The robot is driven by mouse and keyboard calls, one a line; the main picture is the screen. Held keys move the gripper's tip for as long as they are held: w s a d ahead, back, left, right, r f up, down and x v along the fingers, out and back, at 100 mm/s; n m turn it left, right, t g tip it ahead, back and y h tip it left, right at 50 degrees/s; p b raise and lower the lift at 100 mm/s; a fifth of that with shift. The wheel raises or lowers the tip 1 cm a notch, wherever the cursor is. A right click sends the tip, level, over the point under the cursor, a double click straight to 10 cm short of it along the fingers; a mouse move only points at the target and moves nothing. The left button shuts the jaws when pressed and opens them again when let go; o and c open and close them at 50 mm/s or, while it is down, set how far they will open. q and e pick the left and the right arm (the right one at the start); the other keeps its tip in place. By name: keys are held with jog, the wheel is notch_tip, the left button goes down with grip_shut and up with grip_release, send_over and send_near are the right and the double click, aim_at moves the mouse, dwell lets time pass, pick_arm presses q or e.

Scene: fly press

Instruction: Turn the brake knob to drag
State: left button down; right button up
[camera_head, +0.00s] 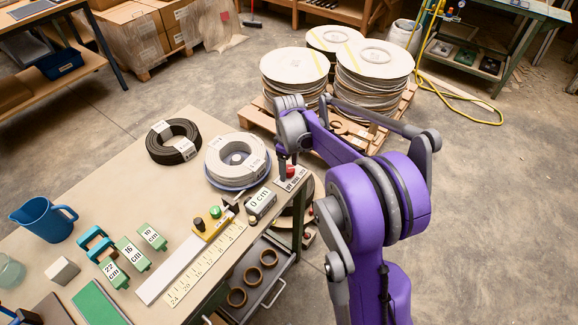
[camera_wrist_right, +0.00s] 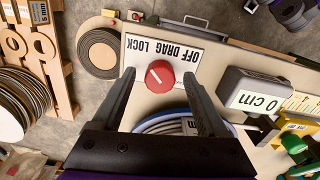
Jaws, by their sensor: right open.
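The red brake knob (camera_wrist_right: 160,74) sits on a white plate (camera_wrist_right: 190,52) lettered OFF, DRAG and LOCK. Its white pointer line slants toward the upper left in the wrist view; I cannot tell exactly which word it marks. In the head view the knob (camera_head: 291,171) is at the table's right edge. My right gripper (camera_wrist_right: 158,77) is open, with one finger on each side of the knob and gaps visible between; contact is not visible. In the head view my right wrist hangs over the plate and the fingers are hard to make out. My left gripper is not in view.
A white coil (camera_head: 238,160) and a grey 0 cm block (camera_head: 260,203) stand close to the knob. A black coil (camera_head: 173,141), green blocks (camera_head: 133,254), a ruler (camera_head: 205,264) and a blue jug (camera_head: 43,219) are on the table. Stacked reels (camera_head: 374,68) stand behind.

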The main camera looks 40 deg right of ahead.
grip_shut()
jog(key=shift+m, duration=0.4)
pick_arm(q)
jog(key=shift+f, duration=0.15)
pick_arm(e)
jog(key=m, duration=0.3)
jog(key=shift+m, duration=0.3)
pick_arm(q)
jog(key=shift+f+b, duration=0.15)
jog(key=shift+b, duration=0.15)
pick_arm(e)
jog(key=shift+m, duration=2.2)
grip_release()
